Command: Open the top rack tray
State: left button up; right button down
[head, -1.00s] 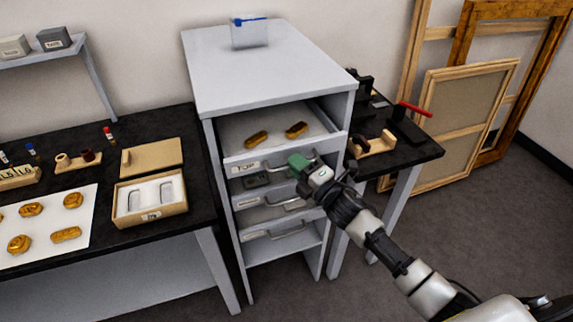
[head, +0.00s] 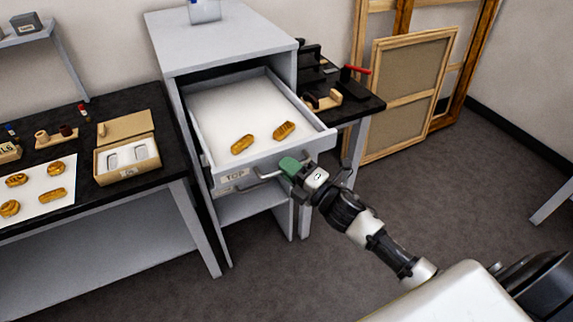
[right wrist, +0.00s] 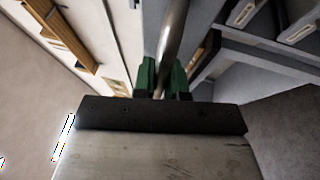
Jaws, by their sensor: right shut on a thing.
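The top rack tray (head: 237,107) is pulled well out of the grey rack (head: 215,53) in the head view. Its front carries a TOP label (head: 235,175) and a metal bar handle (head: 262,178). Two gilt fragments, one at left (head: 242,144) and one at right (head: 284,130), lie near the tray's front. My right gripper (head: 291,167) is shut on the handle, at its right part. In the right wrist view the green fingers (right wrist: 162,78) stand on both sides of the handle bar (right wrist: 172,38). My left gripper is not in view.
A black table (head: 90,201) with an open box (head: 127,158) and a white sheet (head: 35,205) of gilt pieces stands left of the rack. A smaller dark table (head: 362,104) and leaning frames (head: 410,95) are at right. Floor in front is clear.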

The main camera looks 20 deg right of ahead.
jog(key=shift+s, duration=0.65)
jog(key=c, duration=1.2)
grip_release()
jog(key=b+v, duration=0.3)
jog(key=v, duration=0.7)
jog(key=shift+s+d, duration=0.2)
jog(key=shift+s, duration=0.15)
jog(key=shift+f, duration=0.1)
